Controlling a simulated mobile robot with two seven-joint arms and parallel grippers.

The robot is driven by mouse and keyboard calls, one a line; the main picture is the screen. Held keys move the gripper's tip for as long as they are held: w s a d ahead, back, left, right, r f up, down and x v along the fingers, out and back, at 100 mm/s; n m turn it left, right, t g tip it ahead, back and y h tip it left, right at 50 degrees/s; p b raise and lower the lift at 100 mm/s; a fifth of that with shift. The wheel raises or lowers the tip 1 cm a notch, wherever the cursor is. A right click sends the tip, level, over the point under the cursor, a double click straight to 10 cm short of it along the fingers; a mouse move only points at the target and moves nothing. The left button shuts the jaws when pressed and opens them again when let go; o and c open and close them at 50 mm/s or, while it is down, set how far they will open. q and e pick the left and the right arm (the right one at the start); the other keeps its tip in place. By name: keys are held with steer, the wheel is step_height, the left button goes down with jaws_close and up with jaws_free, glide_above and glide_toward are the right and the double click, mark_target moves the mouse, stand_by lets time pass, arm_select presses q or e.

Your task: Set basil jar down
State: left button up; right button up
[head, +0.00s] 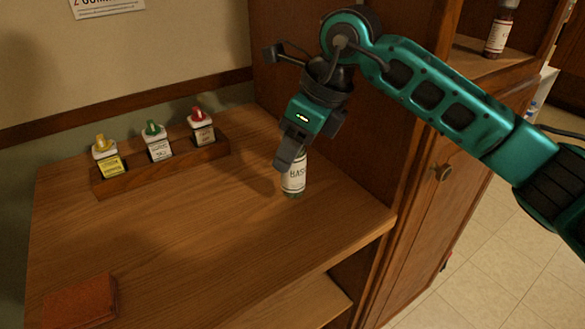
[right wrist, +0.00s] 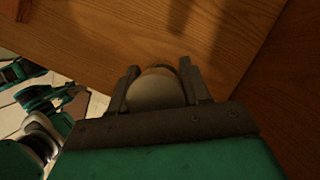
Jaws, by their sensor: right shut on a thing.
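The basil jar (head: 293,181) is upright, with a white label reading "BAS" and a dark green base. It stands at or just above the wooden counter (head: 200,240), near the counter's right end; I cannot tell whether its base touches. My right gripper (head: 292,155) is shut on the jar's upper part from above. In the right wrist view the jar's round pale lid (right wrist: 156,90) sits between the two fingers. My left gripper is not in view.
A wooden rack (head: 165,167) at the back left holds three bottles with yellow, green and red caps. A reddish-brown block (head: 80,302) lies at the front left. A cabinet (head: 410,210) rises to the right, with another bottle (head: 500,30) on its shelf. The counter's middle is clear.

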mark_target(293, 167)
steer(key=shift+f, duration=2.3)
steer(key=shift+f, duration=0.2)
steer(key=o, duration=1.1)
steer(key=shift+o, duration=0.2)
steer(key=shift+r, duration=0.45)
steer(key=v, duration=1.1)
steer(key=shift+d+r, duration=0.2)
steer(key=shift+r, duration=0.1)
